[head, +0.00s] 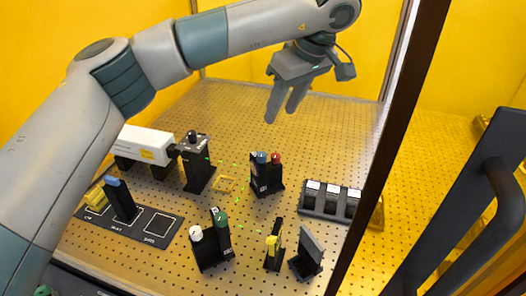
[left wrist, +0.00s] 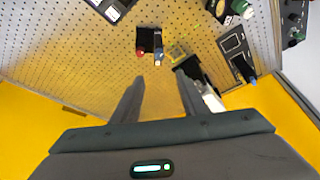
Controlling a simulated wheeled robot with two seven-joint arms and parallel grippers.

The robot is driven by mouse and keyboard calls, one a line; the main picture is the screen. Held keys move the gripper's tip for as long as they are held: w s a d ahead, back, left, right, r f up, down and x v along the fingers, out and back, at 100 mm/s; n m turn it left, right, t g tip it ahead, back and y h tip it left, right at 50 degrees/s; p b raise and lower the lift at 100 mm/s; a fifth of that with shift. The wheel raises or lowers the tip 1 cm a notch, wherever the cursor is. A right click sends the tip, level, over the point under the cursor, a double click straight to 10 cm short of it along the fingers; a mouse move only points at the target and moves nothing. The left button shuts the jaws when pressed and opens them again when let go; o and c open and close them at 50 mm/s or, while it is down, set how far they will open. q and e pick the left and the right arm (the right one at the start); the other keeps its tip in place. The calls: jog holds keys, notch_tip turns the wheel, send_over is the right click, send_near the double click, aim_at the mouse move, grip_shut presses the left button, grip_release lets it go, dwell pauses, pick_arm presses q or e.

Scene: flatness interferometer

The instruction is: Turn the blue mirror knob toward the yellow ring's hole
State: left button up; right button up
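The blue mirror knob (head: 262,157) sits on top of a black mount (head: 266,180) beside a red knob (head: 276,158), in the middle of the perforated board. In the left wrist view the blue knob (left wrist: 157,56) and the red knob (left wrist: 141,52) show beyond my fingertips. A yellow part (head: 272,243) on a black post stands at the front; I cannot make out a hole in it. My left gripper (head: 283,114) hangs above and behind the knobs, fingers apart, empty and touching nothing. My right gripper is out of view.
A mount with white (head: 196,233) and green (head: 221,218) knobs stands front left. A black tray (head: 158,224) and a white laser-like box (head: 146,144) are at left. Green dashes mark the board.

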pick_arm(q)
jog(key=p, duration=0.7)
send_near(262, 154)
jog(key=x, duration=0.7)
jog(key=shift+a+f, duration=0.1)
jog(key=shift+f, duration=0.05)
jog(key=shift+w+a+f, duration=0.1)
jog(key=shift+w+f, duration=0.1)
jog(key=shift+f, duration=0.3)
grip_shut()
